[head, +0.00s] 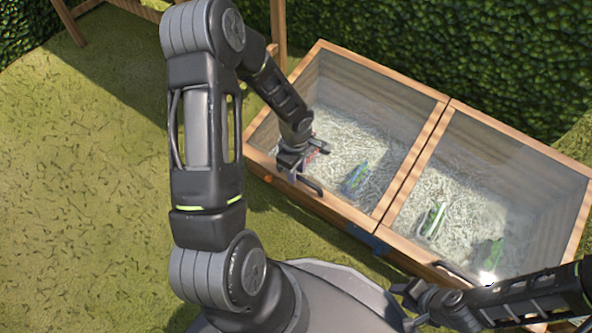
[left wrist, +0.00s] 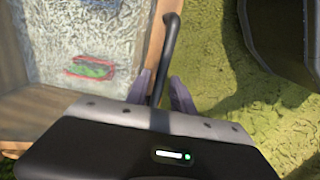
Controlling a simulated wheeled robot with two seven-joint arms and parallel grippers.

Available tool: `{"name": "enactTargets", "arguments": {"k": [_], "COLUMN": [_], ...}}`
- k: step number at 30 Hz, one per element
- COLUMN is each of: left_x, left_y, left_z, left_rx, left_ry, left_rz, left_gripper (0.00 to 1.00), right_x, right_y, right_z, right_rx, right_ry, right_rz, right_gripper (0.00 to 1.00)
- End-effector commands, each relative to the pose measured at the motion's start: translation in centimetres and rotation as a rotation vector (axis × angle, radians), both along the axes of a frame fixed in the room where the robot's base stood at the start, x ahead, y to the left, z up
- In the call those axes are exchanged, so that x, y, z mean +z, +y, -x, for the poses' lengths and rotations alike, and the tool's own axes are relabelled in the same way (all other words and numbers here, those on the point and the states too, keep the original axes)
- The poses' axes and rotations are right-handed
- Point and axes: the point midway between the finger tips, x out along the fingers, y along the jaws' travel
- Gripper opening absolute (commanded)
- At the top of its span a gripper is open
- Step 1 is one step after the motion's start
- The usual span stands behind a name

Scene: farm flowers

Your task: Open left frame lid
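The left frame lid (head: 378,92) is a clear pane in a wooden rim over the left half of the wooden box, and it appears down. Its dark curved handle (head: 310,186) is on the front edge; the handle also shows in the left wrist view (left wrist: 168,55). My left gripper (head: 292,174) is at this handle. In the left wrist view its two fingers (left wrist: 161,92) stand on either side of the handle bar, with gaps visible, so it looks open around it. My right gripper (head: 408,306) is open and empty near the box's front right side.
The right lid (head: 500,165) is also down, with its own dark handle (head: 456,273). Several small green and blue items lie under the panes. A hedge (head: 420,40) stands behind the box. Grass (head: 80,200) at the left is clear.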

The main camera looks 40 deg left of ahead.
Motion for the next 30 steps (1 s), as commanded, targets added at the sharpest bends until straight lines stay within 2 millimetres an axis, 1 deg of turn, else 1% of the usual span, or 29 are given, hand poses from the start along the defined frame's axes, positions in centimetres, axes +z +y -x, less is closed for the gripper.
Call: {"name": "enactTargets", "arguments": {"k": [1, 10, 30], "left_x": [0.01, 0.01, 0.02], "left_y": [0.00, 0.00, 0.00], "left_z": [0.00, 0.00, -0.01], "left_rx": [0.000, 0.000, 0.000], "left_ry": [0.000, 0.000, 0.000], "left_rz": [0.000, 0.000, 0.000], "left_gripper": [0.24, 0.00, 0.00], "right_x": [0.00, 0.01, 0.01], "right_y": [0.00, -0.01, -0.01], "right_z": [-0.01, 0.00, 0.00], "right_rx": [0.000, 0.000, 0.000], "right_ry": [0.000, 0.000, 0.000], "right_rz": [0.000, 0.000, 0.000], "right_gripper": [0.36, 0.36, 0.36]}}
